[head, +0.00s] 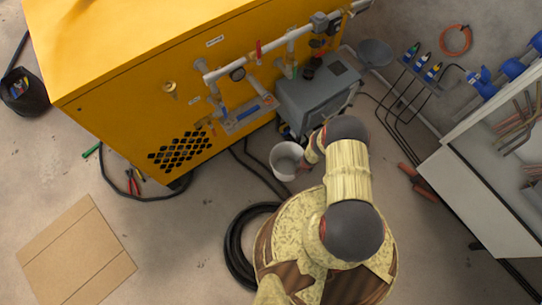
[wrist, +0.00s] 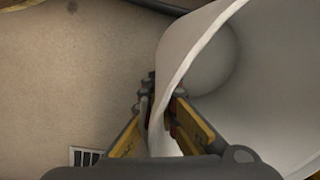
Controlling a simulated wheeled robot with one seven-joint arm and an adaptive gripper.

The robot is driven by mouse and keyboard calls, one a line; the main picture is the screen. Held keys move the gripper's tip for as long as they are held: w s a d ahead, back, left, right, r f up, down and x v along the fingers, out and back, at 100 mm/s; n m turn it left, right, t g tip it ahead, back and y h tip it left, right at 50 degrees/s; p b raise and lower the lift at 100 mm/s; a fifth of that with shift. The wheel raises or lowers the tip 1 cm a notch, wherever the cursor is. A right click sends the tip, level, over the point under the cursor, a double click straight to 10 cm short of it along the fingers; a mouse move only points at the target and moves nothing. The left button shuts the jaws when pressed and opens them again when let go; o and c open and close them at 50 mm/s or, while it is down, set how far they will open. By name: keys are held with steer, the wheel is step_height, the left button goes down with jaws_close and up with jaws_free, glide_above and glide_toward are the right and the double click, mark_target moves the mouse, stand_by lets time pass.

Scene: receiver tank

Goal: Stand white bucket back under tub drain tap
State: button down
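The white bucket (head: 284,161) stands upright, or nearly so, on the floor just in front of the grey tub-like box (head: 315,92) in the head view. In the wrist view the bucket (wrist: 262,75) fills the right side, its open mouth facing the camera and its inside empty. My gripper (wrist: 163,92) straddles the bucket wall, one finger outside and one inside, and looks closed on it. In the head view my arm hides part of the gripper and the bucket's right side. I cannot clearly make out the drain tap; small fittings show low on the grey box.
A yellow machine (head: 130,60) with pipes and valves stands behind. Black hose (head: 236,245) coils beside my base, and cables run on the floor near the bucket. A wire bottle rack (head: 415,85) and white cabinet (head: 475,200) are at right. Cardboard (head: 75,250) lies at left.

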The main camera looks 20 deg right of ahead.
mark_target(282, 156)
steer(key=shift+m, duration=0.3)
steer(key=w+a+f+b, duration=0.1)
steer(key=w+b, duration=0.2)
steer(key=w, duration=0.1)
steer(key=w+a+f+b, duration=0.1)
steer(key=w+a+b, duration=0.1)
steer(key=w+b, duration=0.2)
steer(key=w+a+f+b, duration=0.2)
steer(key=w+b, duration=0.1)
steer(key=w, duration=0.2)
steer(key=shift+w, duration=0.35)
steer(key=shift+w+a+r+b, duration=0.15)
steer(key=shift+w+a+b, duration=0.1)
steer(key=shift+w+b, duration=0.35)
step_height(282, 156, down, 4)
steer(key=shift+r+b, duration=0.2)
steer(key=shift+b, duration=1.05)
steer(key=shift+r, duration=0.1)
steer(key=c, duration=2.1)
jaws_free()
steer(key=shift+c, duration=0.2)
